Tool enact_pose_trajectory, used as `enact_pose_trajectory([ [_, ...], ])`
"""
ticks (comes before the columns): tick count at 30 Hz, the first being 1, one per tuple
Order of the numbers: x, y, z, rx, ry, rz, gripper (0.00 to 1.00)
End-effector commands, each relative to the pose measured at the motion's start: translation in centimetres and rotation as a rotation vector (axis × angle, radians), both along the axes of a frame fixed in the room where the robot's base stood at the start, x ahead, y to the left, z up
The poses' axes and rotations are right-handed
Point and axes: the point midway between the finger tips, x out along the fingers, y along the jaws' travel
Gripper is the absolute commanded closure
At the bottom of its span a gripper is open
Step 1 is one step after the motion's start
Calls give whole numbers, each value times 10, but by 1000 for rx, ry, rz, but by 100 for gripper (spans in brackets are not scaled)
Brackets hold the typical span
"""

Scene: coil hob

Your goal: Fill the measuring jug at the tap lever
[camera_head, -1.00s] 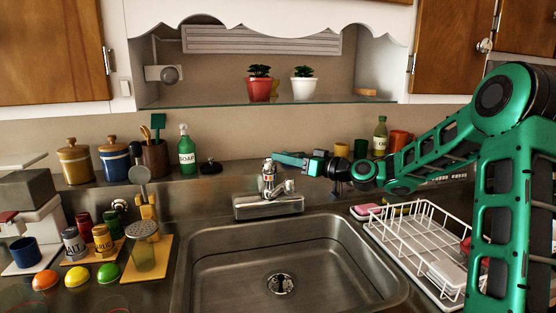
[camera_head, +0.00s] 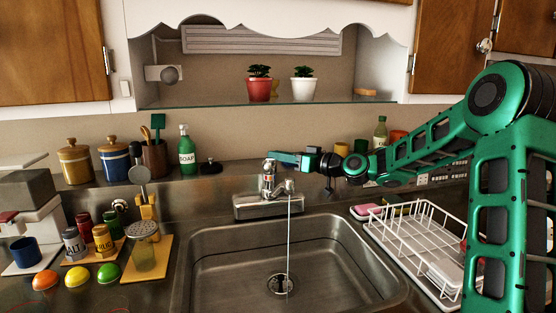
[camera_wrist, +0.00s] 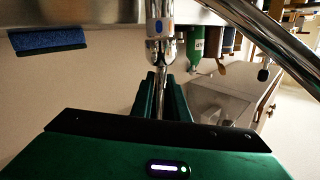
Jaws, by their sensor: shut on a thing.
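The chrome tap (camera_head: 268,208) stands at the back edge of the steel sink. A thin stream of water (camera_head: 289,245) falls from its spout into the basin beside the drain. My gripper (camera_head: 276,157) reaches in from the right, at the top of the tap. In the wrist view its two green fingers (camera_wrist: 163,95) are shut on the tap lever (camera_wrist: 160,107), below the tap body (camera_wrist: 160,45) in that view. I cannot make out a measuring jug in either view, and nothing is under the stream.
A white wire dish rack (camera_head: 405,245) stands right of the sink. A soap bottle (camera_head: 187,153) stands behind. The basin (camera_head: 230,265) is empty apart from water.

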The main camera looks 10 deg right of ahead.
Motion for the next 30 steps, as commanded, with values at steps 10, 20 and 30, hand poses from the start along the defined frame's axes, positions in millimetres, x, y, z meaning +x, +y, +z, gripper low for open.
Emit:
enact_pose_trajectory([
  [10,4,2,6,-113,116,-3,100],
  [20,5,2,6,-115,123,-5,84],
  [30,4,2,6,-115,123,-3,67],
])
